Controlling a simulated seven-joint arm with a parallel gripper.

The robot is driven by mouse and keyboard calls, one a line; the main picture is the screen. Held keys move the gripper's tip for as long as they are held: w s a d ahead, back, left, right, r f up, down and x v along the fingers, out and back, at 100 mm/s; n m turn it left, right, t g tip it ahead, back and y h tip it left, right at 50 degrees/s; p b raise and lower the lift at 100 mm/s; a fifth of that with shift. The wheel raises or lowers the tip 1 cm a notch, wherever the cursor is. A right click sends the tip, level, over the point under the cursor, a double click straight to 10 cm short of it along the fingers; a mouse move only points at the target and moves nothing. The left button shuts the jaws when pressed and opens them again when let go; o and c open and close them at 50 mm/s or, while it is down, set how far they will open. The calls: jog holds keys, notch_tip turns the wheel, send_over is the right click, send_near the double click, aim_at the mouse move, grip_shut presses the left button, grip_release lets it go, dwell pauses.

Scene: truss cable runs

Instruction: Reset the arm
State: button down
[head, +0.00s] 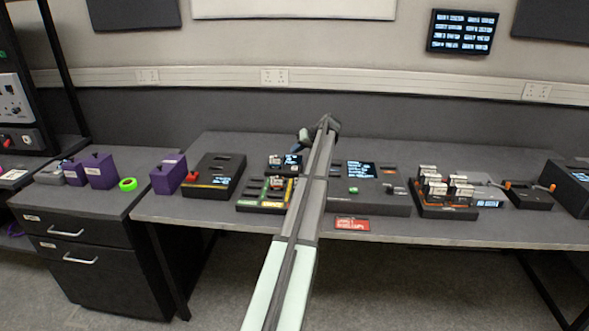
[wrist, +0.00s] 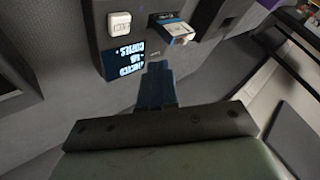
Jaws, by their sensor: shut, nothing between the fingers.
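My arm reaches up across the middle of the desk (head: 225,212) in the head view. Its far end bends left, and my gripper (head: 303,138) hangs there above the devices at the back of the desk. In the wrist view my gripper (wrist: 157,72) shows two dark fingers pressed together, with nothing between them. Past the fingertips is a dark device with a lit screen (wrist: 127,60), a white square button (wrist: 119,23) and a slot holding a pale cartridge (wrist: 172,32). The fingertips look close to the device's edge; I cannot tell whether they touch it.
A black box with a red knob (head: 213,176) and a purple block (head: 168,175) stand left of my arm. A console (head: 372,203) and a rack of several white modules (head: 447,212) stand right. A drawer cabinet (head: 95,255) adjoins the desk. A red label (head: 352,224) lies near the front edge.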

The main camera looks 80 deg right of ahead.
dwell(0.4)
